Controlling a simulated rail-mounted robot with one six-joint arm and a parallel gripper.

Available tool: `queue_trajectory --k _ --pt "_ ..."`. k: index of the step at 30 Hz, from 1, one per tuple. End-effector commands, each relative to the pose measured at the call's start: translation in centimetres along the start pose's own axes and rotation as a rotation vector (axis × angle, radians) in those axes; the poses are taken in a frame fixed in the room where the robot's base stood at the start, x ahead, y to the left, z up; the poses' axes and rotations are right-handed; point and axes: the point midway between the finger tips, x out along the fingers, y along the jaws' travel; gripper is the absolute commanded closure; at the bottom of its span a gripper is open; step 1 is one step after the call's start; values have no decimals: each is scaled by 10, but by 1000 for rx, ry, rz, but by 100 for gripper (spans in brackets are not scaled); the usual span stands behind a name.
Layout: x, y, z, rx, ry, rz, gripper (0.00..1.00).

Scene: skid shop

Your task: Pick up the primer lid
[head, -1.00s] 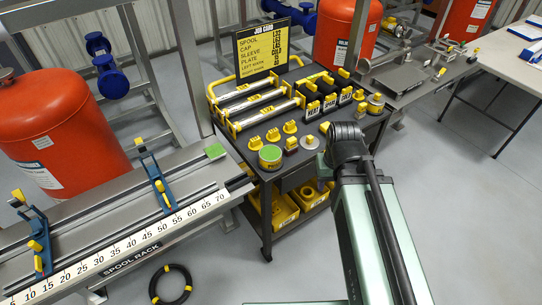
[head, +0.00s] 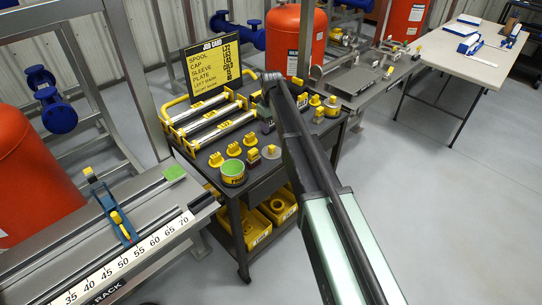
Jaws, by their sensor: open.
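A short yellow can (head: 232,175) with a bright green top stands near the front left corner of the dark cart (head: 235,198). The print on its side is too small to read surely. To its right lies a flat grey disc (head: 271,152) with a small knob; it may be the primer lid, but I cannot tell surely. It lies flat on the cart top, apart from the can. My arm reaches over the cart's right part, its dark joint above the back. My gripper cannot be made out; the arm hides part of the cart top.
Yellow knobbed pieces (head: 234,149) and silver spools (head: 221,129) crowd the cart. A job card board (head: 212,68) stands behind it. The spool rack (head: 130,245) is at left, a bench (head: 370,79) at back right. The floor at right is clear.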

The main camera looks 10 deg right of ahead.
Motion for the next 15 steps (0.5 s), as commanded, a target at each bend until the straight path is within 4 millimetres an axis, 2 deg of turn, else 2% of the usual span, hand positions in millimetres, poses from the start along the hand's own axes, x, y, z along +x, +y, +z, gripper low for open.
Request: queue_trajectory --k 3,6,8,12,15 --pt "-2 -2 5 -76 0 0 46" --pt "4 -3 5 -77 0 0 46" --pt "13 -3 5 -76 0 0 46" --pt "45 -3 6 -75 0 0 46" --pt "59 -3 6 -75 0 0 46"
